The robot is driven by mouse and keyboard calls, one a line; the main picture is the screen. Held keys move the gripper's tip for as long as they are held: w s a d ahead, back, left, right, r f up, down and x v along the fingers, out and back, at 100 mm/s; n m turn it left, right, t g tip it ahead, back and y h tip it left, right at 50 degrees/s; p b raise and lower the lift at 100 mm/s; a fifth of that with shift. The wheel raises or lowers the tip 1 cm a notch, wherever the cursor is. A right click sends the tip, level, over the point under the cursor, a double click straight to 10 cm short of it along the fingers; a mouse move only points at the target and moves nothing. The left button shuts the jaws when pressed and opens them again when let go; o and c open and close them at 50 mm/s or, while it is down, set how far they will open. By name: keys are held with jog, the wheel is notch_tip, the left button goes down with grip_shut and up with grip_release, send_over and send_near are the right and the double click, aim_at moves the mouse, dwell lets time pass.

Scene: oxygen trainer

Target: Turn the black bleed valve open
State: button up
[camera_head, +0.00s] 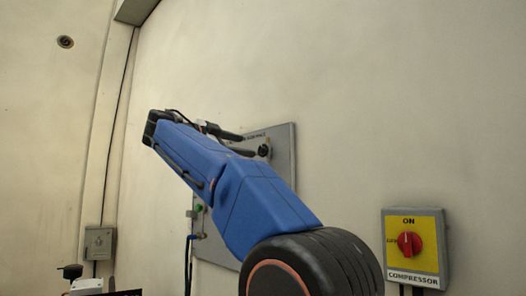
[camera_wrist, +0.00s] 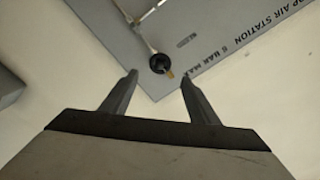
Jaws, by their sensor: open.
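The black bleed valve (camera_wrist: 160,63) is a small round black knob with a yellowish tip on the grey panel (camera_wrist: 215,45). In the head view the black knob (camera_head: 264,150) shows at the panel's upper right, just beyond my fingers. My gripper (camera_wrist: 158,78) is open and empty. In the wrist view its two fingertips lie to either side of the knob and slightly below it, with the knob between them in the picture. I cannot tell how far the tips are from it, but no contact shows. My arm hides much of the panel in the head view.
A yellow compressor box (camera_head: 412,247) with a red knob (camera_head: 409,243) is on the wall at right. A small grey box (camera_head: 100,242) is at lower left. Thin metal pipes (camera_wrist: 138,27) run on the panel to the valve. The wall above is bare.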

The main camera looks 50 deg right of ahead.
aim_at(262, 150)
jog(key=shift+d, duration=5.2)
jog(key=shift+c, duration=0.6)
jog(key=c, duration=0.9)
